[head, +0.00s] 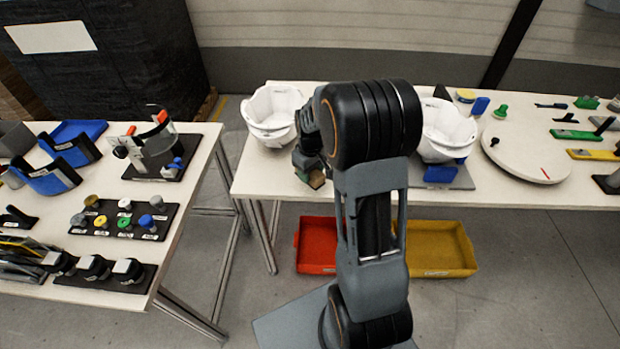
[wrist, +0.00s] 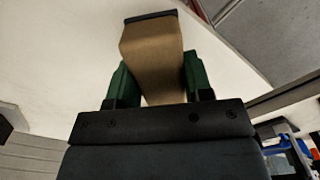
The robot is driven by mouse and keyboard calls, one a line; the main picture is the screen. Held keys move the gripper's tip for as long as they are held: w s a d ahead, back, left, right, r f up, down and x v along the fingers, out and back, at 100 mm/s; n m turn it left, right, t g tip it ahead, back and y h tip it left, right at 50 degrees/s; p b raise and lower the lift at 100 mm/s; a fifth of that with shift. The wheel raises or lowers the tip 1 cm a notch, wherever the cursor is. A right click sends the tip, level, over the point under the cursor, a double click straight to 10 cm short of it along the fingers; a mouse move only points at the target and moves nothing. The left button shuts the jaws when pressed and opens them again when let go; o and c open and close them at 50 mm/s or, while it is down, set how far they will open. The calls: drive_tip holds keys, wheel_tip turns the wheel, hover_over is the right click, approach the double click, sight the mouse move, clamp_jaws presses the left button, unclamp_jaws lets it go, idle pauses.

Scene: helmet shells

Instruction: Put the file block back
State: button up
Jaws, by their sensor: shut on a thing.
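The file block (wrist: 152,55) is a tan block with a dark end face. My gripper (wrist: 156,82) is shut on it, with a green finger pad on each side, and the block sticks out beyond the fingertips. In the head view the block (head: 317,180) shows small below my gripper (head: 308,165), near the front left edge of the back table. Part of the gripper is hidden behind my arm. I cannot tell whether the block touches the table.
White helmet shells stand on the back table (head: 262,183), one left (head: 271,112) and one right (head: 446,130) of my arm. A round turntable (head: 526,150) is further right. Red (head: 316,243) and yellow (head: 440,250) bins sit below. The left table (head: 199,158) carries racks of small parts.

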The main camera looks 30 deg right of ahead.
drive_tip(key=shift+w+f, duration=0.1)
drive_tip(key=shift+f, duration=1.5)
drive_tip(key=shift+f, duration=0.1)
drive_tip(key=shift+f+b, duration=0.15)
drive_tip(key=shift+b, duration=0.15)
drive_tip(key=o, duration=0.8)
drive_tip(key=shift+o, duration=0.2)
wheel_tip(320, 180, up, 12)
drive_tip(key=shift+r+p, duration=0.1)
drive_tip(key=shift+p, duration=0.4)
drive_tip(key=s+a+r+m+t, duration=0.1)
drive_tip(key=s+a, duration=0.4)
drive_tip(key=s, duration=0.3)
drive_tip(key=s+a+r+m+t, duration=0.2)
drive_tip(key=s+a, duration=0.3)
drive_tip(key=s, duration=0.3)
drive_tip(key=shift+r, duration=0.25)
